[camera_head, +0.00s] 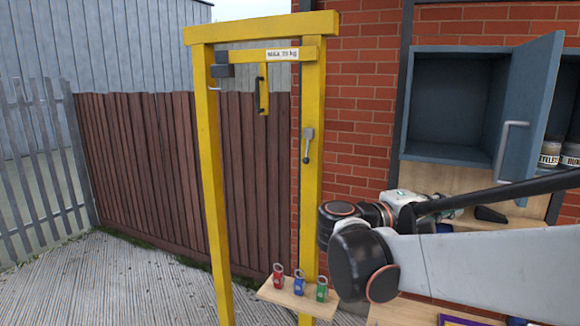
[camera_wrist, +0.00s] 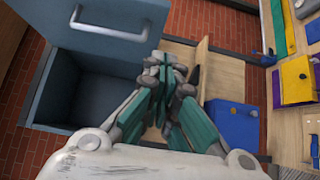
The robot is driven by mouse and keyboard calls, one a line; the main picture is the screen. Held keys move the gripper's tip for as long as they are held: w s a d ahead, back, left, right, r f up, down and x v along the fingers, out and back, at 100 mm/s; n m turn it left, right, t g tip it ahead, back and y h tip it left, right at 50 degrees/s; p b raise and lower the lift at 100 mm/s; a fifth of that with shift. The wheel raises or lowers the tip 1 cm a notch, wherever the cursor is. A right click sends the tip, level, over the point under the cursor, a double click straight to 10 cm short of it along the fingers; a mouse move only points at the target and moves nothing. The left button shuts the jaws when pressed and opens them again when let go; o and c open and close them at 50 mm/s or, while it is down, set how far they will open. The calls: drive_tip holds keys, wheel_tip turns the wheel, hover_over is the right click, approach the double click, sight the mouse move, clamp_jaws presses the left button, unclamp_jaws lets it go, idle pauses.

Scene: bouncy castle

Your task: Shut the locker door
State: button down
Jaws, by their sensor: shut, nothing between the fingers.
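The blue-grey locker (camera_head: 448,95) is on the brick wall at the upper right of the head view, and its inside is empty. Its door (camera_head: 533,92) is hinged on the right and stands open, swung outward, with a pale bar handle (camera_head: 503,150). In the wrist view the door (camera_wrist: 165,12) and handle (camera_wrist: 108,32) are at the top, with the open locker (camera_wrist: 85,92) below. My gripper (camera_wrist: 165,62) is shut and empty, just below and right of the handle in that view. In the head view my arm partly hides the gripper.
A yellow frame (camera_head: 205,150) stands left of the locker. A small shelf (camera_head: 298,298) holds red, blue and green padlock-like items. Labelled jars (camera_head: 549,155) stand right of the door. A blue box (camera_wrist: 232,125) is right of my gripper.

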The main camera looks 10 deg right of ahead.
drive_tip(key=d+p, duration=0.2)
drive_tip(key=d, duration=1)
drive_tip(key=shift+s, duration=0.4)
